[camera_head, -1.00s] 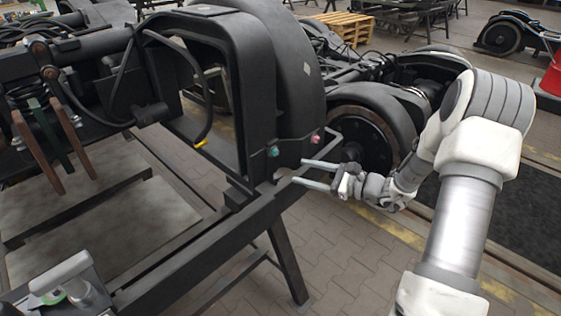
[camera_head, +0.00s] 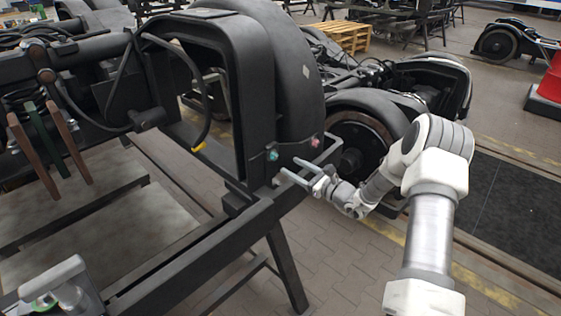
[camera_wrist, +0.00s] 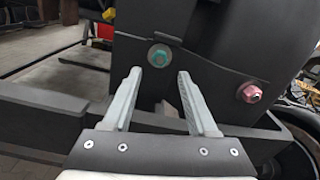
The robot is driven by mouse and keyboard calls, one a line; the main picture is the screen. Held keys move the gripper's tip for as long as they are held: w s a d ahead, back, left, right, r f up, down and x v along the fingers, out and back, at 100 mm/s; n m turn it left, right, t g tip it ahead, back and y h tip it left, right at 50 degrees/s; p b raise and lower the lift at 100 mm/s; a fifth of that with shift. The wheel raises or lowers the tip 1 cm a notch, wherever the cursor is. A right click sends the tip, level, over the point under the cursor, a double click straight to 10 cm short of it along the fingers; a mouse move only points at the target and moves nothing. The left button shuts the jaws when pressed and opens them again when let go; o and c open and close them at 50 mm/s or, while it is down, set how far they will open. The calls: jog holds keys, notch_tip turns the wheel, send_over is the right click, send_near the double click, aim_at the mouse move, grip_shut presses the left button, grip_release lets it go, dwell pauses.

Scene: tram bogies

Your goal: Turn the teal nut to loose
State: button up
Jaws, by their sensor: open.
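The teal nut (camera_head: 273,155) sits on the lower corner of the black bogie frame. In the wrist view my gripper (camera_wrist: 159,74) has both fingers spread, with the nut slightly above the fingertip line. I see no contact with the nut.
A pink nut (camera_wrist: 250,93) is on the same frame, right of the teal one; it also shows in the head view (camera_head: 314,142). A dark stand beam (camera_head: 215,240) runs below the fingers. A wheel (camera_head: 358,148) stands behind my gripper.

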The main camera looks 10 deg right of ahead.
aim_at(277, 158)
jog(key=x, duration=0.6)
jog(key=shift+c, duration=0.3)
grip_shut()
